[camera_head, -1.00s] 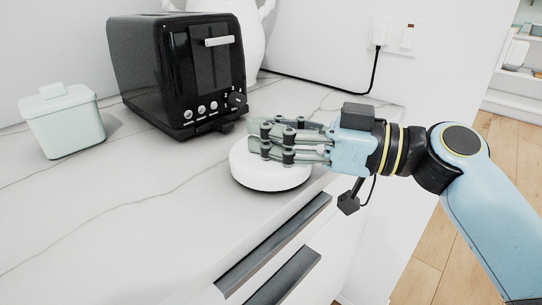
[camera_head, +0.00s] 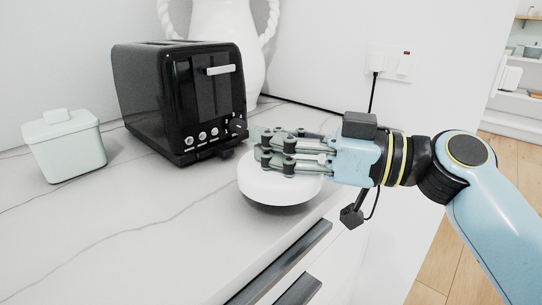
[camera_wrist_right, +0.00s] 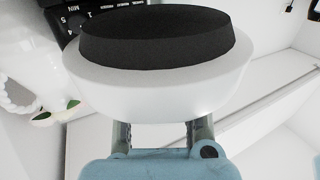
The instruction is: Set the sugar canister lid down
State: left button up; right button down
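The sugar canister lid, as I take it, is a round white piece (camera_head: 277,186) above the marble counter, in front of the toaster. In the right wrist view the lid (camera_wrist_right: 150,90) fills the upper middle, its round black underside showing. My right gripper (camera_head: 268,150) reaches in from the right over the lid, its fingers closed at the lid's top. The exact grip point is hidden by the fingers. The lid looks roughly level, with shadow beneath it; its height above the counter is hard to tell. My left gripper is not in view.
A black toaster (camera_head: 185,100) stands just behind the lid. A pale mint lidded container (camera_head: 66,150) stands at the left. A white vase (camera_head: 228,50) is behind the toaster. The counter (camera_head: 150,230) is clear at front left; its front edge and drawer handles (camera_head: 285,262) lie near the lid.

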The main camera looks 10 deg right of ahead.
jog(key=s+d+r+p, duration=0.1)
jog(key=s+d+r, duration=0.5)
jog(key=d+r, duration=0.2)
jog(key=shift+s+d+r+p, duration=0.25)
jog(key=shift+d+r+p, duration=0.05)
jog(key=shift+d, duration=0.5)
jog(key=shift+a, duration=0.1)
jog(key=w+d+f+m+t+h, duration=0.2)
jog(key=w+f+m+t+h, duration=0.2)
jog(key=f+m+t+h, duration=0.1)
jog(key=shift+w+f+m+t+h, duration=0.35)
jog(key=shift+m+t+h, duration=0.2)
jog(key=shift+h, duration=0.35)
